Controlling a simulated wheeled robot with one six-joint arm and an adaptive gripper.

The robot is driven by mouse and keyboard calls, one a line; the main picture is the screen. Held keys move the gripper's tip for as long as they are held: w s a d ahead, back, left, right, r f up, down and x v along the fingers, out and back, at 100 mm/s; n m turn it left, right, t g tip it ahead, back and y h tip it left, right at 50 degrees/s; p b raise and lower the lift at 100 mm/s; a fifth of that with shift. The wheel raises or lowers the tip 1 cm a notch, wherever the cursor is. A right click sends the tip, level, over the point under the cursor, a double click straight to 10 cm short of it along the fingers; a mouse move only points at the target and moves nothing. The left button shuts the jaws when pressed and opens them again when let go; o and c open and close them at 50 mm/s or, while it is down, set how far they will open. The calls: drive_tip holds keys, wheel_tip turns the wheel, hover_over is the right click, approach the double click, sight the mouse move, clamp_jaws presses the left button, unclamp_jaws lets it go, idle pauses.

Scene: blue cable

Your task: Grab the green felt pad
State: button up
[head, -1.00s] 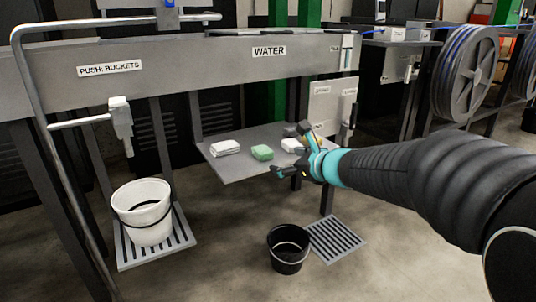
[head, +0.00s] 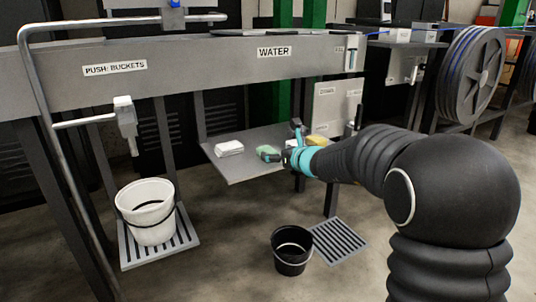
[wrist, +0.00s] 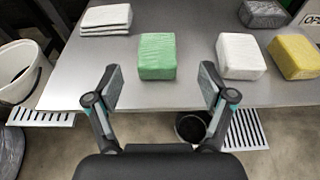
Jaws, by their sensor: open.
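The green felt pad (wrist: 157,56) lies on the grey shelf (wrist: 190,95) near its front edge, in the upper middle of the wrist view. In the head view the pad (head: 267,152) is partly hidden by my gripper (head: 290,145). In the wrist view my gripper (wrist: 160,88) is open and empty. Its two fingers are spread wide, and the pad shows between and beyond their tips, apart from both.
A stack of white cloths (wrist: 106,20) lies left of the pad. A white block (wrist: 240,56), a yellow block (wrist: 293,57) and a dark grey block (wrist: 263,14) lie to the right. A white bucket (head: 148,212) and a black bucket (head: 292,250) stand below.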

sight(267, 150)
drive_tip(key=x, duration=0.4)
drive_tip(key=shift+w+a, duration=0.25)
drive_tip(key=shift+a, duration=0.15)
drive_tip(key=shift+c, duration=0.3)
drive_tip(key=c, duration=0.9)
